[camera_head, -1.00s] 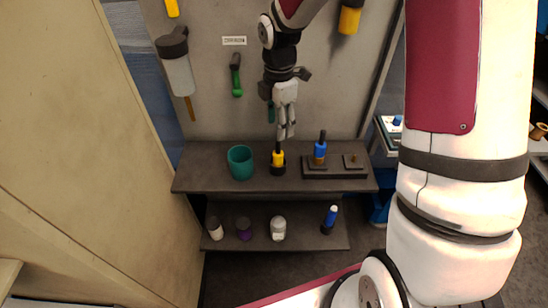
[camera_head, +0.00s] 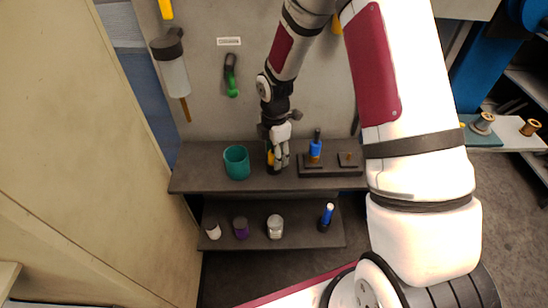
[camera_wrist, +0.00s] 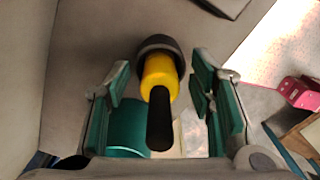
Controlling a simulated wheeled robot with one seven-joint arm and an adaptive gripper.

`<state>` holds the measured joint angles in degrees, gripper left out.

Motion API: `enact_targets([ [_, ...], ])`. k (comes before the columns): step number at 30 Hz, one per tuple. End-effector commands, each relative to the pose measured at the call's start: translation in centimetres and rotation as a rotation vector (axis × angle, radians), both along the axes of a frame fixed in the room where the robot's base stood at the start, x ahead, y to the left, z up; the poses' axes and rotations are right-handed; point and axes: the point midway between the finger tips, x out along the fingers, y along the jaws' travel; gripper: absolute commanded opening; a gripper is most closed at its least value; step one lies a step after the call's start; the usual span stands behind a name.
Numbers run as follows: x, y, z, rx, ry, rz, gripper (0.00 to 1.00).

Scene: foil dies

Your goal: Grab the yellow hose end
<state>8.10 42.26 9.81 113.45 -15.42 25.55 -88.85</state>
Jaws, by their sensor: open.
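The yellow hose end (camera_wrist: 160,76) stands on the shelf, with a black tip (camera_wrist: 160,120) and a dark round base (camera_wrist: 160,43). In the wrist view it sits between the two open fingers of my gripper (camera_wrist: 162,105), with clear space on both sides. In the head view my gripper (camera_head: 278,158) is low over the shelf at the yellow hose end (camera_head: 270,157), which it partly hides. The fingers do not appear to touch it.
A teal cup (camera_head: 237,163) stands close on the left on the upper shelf (camera_head: 205,178). A blue hose end (camera_head: 315,148) stands on a dark block (camera_head: 318,170) on the right. Several small containers sit on the lower shelf (camera_head: 258,238). The panel behind holds hanging tools.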

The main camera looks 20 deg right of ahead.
Motion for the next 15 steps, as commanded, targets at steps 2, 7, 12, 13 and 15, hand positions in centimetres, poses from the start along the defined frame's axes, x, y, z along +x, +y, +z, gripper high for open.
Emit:
enact_targets([
  [2,0.03,-0.03,-0.13,0.000,-0.001,0.000,0.49],
  [7,0.04,-0.02,-0.11,0.000,-0.001,-0.001,0.47],
  [12,0.02,-0.02,-0.10,0.000,-0.001,-0.001,0.08],
  [13,0.02,-0.02,-0.10,0.000,-0.001,-0.001,0.02],
  [15,0.02,-0.02,-0.10,0.000,-0.001,-0.001,0.00],
])
